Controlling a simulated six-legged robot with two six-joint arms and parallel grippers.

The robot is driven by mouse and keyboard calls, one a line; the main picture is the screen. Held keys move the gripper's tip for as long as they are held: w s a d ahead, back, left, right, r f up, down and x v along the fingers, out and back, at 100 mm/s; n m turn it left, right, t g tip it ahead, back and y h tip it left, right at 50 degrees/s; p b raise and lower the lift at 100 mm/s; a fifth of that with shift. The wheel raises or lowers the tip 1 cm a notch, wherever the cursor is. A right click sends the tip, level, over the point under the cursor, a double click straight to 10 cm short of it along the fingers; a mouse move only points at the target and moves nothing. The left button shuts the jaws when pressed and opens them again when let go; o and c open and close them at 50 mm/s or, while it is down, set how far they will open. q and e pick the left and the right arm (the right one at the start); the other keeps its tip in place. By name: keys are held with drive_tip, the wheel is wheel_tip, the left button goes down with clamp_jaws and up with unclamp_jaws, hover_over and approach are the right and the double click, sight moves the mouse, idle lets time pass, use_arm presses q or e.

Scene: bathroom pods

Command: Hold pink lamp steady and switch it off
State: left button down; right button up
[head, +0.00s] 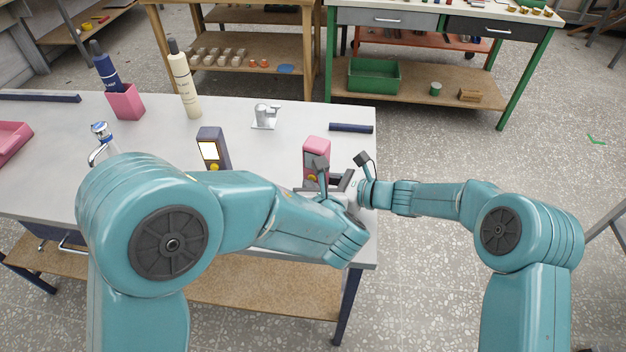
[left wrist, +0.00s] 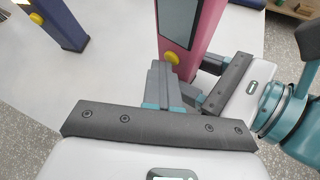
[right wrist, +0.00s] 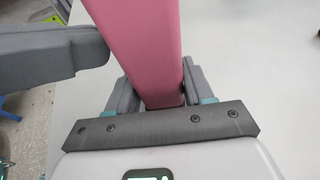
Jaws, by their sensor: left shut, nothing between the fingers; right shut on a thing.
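The pink lamp (head: 317,148) stands upright near the table's right end. In the left wrist view its front panel (left wrist: 180,20) looks dark and unlit, with a yellow button (left wrist: 172,58) below it. My left gripper (left wrist: 160,72) is shut and empty, its fingertips right by the button; I cannot tell whether they touch it. My right gripper (right wrist: 158,88) is shut on the lower part of the pink lamp, one finger on each side. In the head view my left arm and wrist hide the lamp's lower part.
A dark blue lamp (head: 213,147) with a lit panel stands to the left on the grey table (head: 250,105). Behind are a metal dispenser (head: 264,117), a cream bottle (head: 184,85), a pink cup (head: 125,102) and a dark bar (head: 351,128). A faucet (head: 101,140) is further left.

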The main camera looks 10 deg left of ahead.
use_arm(q)
drive_tip(key=shift+s+a, duration=0.15)
drive_tip(key=shift+s, duration=0.5)
drive_tip(key=shift+s, duration=0.1)
drive_tip(key=shift+s+a, duration=0.3)
drive_tip(key=shift+s, duration=0.65)
drive_tip(key=shift+s+a, duration=0.25)
drive_tip(key=shift+s, duration=0.65)
drive_tip(key=shift+s+a, duration=0.3)
drive_tip(key=shift+s, duration=0.65)
use_arm(e)
drive_tip(key=o, duration=1)
drive_tip(key=shift+c, duration=0.2)
